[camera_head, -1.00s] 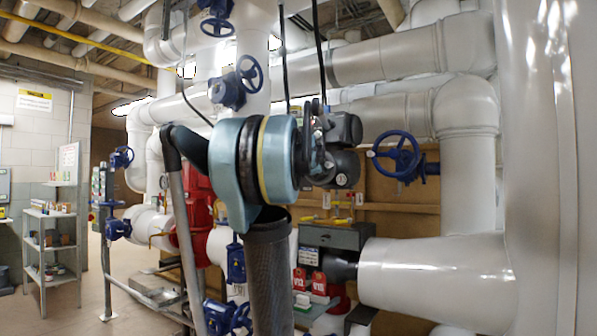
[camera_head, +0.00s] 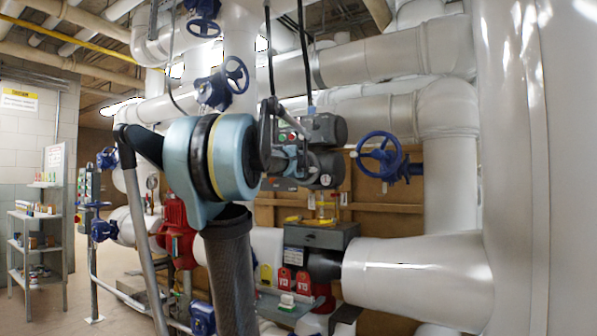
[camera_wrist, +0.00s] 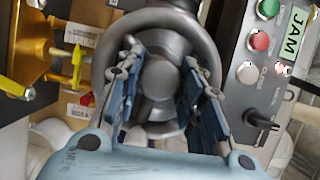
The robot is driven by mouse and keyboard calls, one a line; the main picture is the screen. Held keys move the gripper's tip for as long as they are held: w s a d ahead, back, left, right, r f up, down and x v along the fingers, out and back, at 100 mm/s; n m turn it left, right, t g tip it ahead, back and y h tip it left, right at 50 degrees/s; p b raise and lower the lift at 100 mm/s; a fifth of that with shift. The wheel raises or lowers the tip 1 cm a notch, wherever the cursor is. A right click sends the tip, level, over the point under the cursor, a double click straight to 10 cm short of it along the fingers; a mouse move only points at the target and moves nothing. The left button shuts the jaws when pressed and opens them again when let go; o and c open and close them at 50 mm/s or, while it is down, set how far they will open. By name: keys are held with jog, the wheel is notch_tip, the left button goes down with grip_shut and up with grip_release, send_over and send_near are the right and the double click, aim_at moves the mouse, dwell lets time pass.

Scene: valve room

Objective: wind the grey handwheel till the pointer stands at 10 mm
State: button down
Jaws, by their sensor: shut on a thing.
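The grey handwheel (camera_wrist: 160,17) is a thick round rim with a rounded hub, in the middle of the wrist view. My gripper (camera_wrist: 158,58) is shut on it, with a blue-padded finger on each side of the hub, inside the rim as seen. Exactly where the pads touch is unclear. In the head view the grey actuator (camera_head: 326,129) stands behind my arm, which hides most of the gripper and handwheel. A yellow bracket (camera_wrist: 38,40) with short yellow rods is left of the wheel in the wrist view. I cannot make out the pointer or its scale reading.
A control panel with a red button (camera_wrist: 260,41) and a black lever (camera_wrist: 262,121) stands close right of the wheel. A blue handwheel (camera_head: 380,155) and a large white pipe (camera_head: 420,280) are to the right in the head view. Open floor shows at left.

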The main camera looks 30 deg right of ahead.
jog(key=shift+w+m+t+h, duration=0.15)
jog(key=shift+m+t+h, duration=0.3)
jog(key=shift+m, duration=0.75)
jog(key=m+h, duration=0.2)
jog(key=m, duration=0.3)
jog(key=m+h, duration=0.2)
jog(key=m, duration=0.4)
jog(key=shift+w+f, duration=0.1)
jog(key=shift+f, duration=0.1)
jog(key=m+g+h, duration=0.1)
jog(key=m, duration=0.3)
jog(key=m+g+h, duration=0.2)
jog(key=m, duration=0.2)
jog(key=shift+a+h, duration=0.1)
jog(key=shift+h, duration=0.15)
jog(key=m+g, duration=0.2)
jog(key=m, duration=0.2)
jog(key=m+g+h, duration=0.1)
jog(key=m+g, duration=0.1)
jog(key=m, duration=0.2)
jog(key=shift+h, duration=0.3)
jog(key=shift+m, duration=0.3)
